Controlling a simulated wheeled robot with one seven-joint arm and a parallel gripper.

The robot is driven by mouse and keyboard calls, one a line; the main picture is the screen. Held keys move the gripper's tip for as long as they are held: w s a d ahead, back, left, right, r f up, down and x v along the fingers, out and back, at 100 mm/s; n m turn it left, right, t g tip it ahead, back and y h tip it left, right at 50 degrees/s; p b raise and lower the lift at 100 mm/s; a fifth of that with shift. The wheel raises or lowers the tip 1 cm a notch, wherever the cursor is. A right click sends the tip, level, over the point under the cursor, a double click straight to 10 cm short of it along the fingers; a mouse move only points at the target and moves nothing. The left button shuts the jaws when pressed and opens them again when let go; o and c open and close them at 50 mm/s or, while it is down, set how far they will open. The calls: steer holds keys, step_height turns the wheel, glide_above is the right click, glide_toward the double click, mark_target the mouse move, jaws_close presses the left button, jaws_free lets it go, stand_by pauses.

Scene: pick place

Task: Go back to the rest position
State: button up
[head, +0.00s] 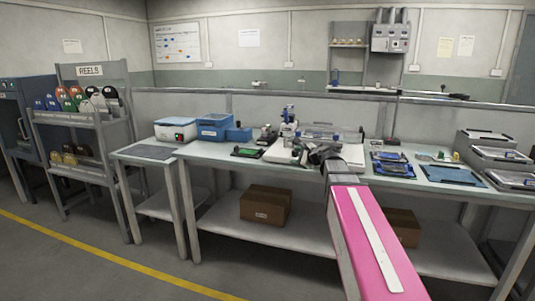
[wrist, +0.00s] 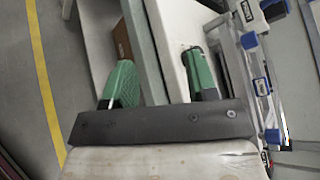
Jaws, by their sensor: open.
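My gripper (wrist: 158,80) shows in the wrist view with its two green-padded fingers wide apart. Nothing is held between them; the workbench's edge shows beyond the gap. In the head view my pink arm reaches forward from the lower right, and my gripper (head: 318,153) is a dark shape over the middle of the workbench (head: 225,161). It overlaps the equipment there, and its fingertips are hard to make out. I cannot tell how high above the bench it is.
Blue bins (head: 214,121) and a green board (head: 246,152) are left of my gripper on the bench. Blue trays (head: 450,174) are to the right. Cardboard boxes (head: 265,205) sit on the lower shelf. A reel rack (head: 90,130) stands at left. The floor (head: 90,265) at front left is clear.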

steer(key=s+d+f+n+g+h, duration=0.2)
steer(key=s+f+n, duration=0.4)
steer(key=s+f, duration=0.3)
steer(key=s+d+f+n+g+h, duration=0.2)
steer(key=s+f+n+g+h, duration=0.2)
steer(key=s+f, duration=0.5)
steer(key=s+d+f+n+g+h, duration=0.2)
steer(key=s+f+n+g, duration=0.3)
steer(key=f, duration=1)
steer(key=s+n, duration=0.2)
steer(key=s, duration=0.2)
steer(key=shift+f+n+h, duration=0.25)
steer(key=shift+n+h, duration=0.15)
steer(key=shift+d, duration=0.15)
